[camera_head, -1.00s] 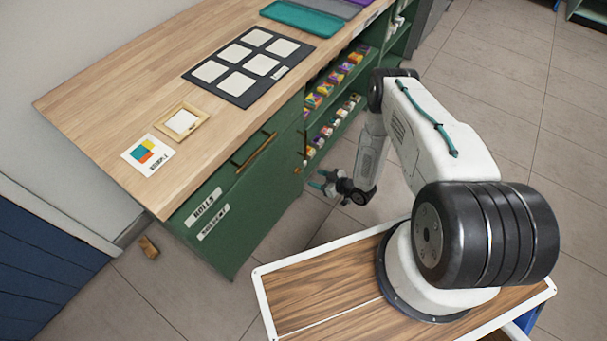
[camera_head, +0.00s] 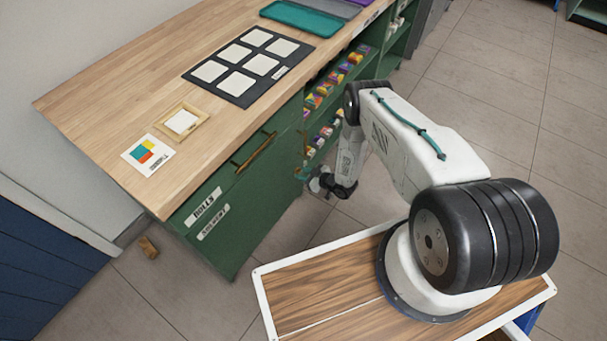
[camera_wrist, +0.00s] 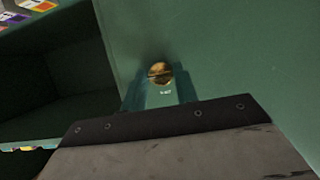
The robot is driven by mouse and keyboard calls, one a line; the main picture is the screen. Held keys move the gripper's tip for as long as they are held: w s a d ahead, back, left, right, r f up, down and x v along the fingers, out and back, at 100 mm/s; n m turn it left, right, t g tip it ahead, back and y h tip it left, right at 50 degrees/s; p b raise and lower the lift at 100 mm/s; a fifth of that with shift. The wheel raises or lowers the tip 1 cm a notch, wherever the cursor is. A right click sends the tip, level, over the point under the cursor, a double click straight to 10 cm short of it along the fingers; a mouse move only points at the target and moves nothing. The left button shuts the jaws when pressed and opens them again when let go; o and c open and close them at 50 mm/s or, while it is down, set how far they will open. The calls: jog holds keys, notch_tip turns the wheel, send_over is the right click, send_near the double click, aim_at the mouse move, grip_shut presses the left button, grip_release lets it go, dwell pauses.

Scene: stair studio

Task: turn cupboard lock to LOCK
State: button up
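The cupboard lock is a round brass piece (camera_wrist: 160,73) on the green cupboard front, seen in the wrist view. A dark line crosses its face roughly level. A small pale marking sits just below it, too small to read. My gripper (camera_wrist: 160,92) has its two teal fingers apart, one on each side below the lock, with the lock showing in line with the gap. I cannot tell whether they touch it. In the head view my gripper (camera_head: 319,182) is close to the green cupboard (camera_head: 250,205), near its right front edge, and hides most of the lock.
A brass bar handle (camera_head: 255,152) is on the cupboard front. Open shelves with colourful items (camera_head: 325,95) are to the right. The wooden worktop (camera_head: 110,110) overhangs above, holding a black mat (camera_head: 222,86) and a small wooden frame (camera_head: 205,114). The tiled floor (camera_head: 480,75) is clear at right.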

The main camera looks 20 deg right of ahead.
jog(key=c, duration=0.4)
jog(key=shift+o, duration=0.3)
jog(key=n+t+h, duration=0.1)
jog(key=n+t, duration=0.1)
jog(key=n, duration=0.2)
jog(key=n+t+h, duration=0.1)
jog(key=n+t, duration=0.1)
jog(key=n, duration=0.3)
jog(key=n+t+h, duration=0.1)
jog(key=n+t, duration=0.1)
jog(key=n, duration=0.2)
jog(key=shift+s+a+f+t, duration=0.2)
jog(key=shift+a+f+t, duration=0.05)
jog(key=shift+a+t, duration=0.05)
jog(key=shift+n, duration=0.4)
jog(key=o, duration=1)
jog(key=shift+r, duration=0.1)
jog(key=shift+c, duration=0.2)
